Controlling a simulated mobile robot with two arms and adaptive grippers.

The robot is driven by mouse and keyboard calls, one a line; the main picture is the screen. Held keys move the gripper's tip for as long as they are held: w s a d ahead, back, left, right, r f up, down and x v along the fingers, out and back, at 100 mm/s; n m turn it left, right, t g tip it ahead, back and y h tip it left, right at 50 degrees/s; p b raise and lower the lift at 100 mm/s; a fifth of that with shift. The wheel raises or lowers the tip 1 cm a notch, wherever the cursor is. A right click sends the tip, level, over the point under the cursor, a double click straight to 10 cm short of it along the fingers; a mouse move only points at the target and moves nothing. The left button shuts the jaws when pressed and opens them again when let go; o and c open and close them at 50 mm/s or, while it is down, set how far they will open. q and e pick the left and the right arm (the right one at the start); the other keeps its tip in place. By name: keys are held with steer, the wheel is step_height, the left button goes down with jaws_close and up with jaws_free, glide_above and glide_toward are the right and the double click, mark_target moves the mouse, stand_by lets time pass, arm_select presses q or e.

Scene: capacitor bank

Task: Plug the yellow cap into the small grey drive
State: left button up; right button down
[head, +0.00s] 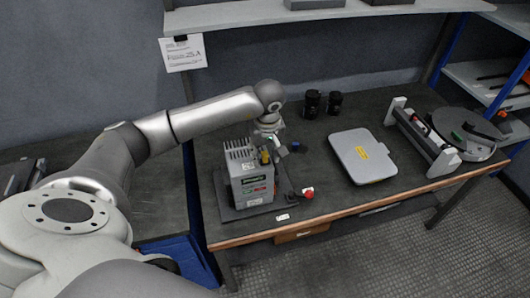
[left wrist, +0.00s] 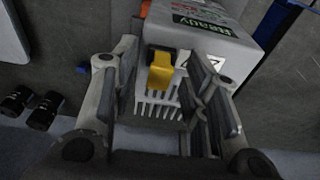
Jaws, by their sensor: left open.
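The small grey drive (head: 252,187) stands on a dark plate on the bench, with cooling fins and a green label; it also shows in the left wrist view (left wrist: 212,42). The yellow cap (head: 265,158) is at the drive's upper edge, beside the fins. In the left wrist view the yellow cap (left wrist: 161,72) sits between my left gripper's fingers, with gaps on both sides. My left gripper (head: 275,149) is open above the drive. Whether the cap is seated in the drive or only rests against it, I cannot tell. My right gripper is not in view.
A red button (head: 308,192) stands right of the drive. A light grey case (head: 362,157) with a yellow label lies mid-bench. Two black cylinders (head: 312,104) (head: 335,102) stand behind. A round turntable device (head: 465,133) is at right. A shelf (head: 250,14) hangs above.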

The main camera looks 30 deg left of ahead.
arm_select(q)
step_height(320, 180, up, 12)
steer(key=s+d, duration=0.1)
steer(key=shift+d, duration=0.2)
stand_by(0.3)
steer(key=shift+s, duration=0.1)
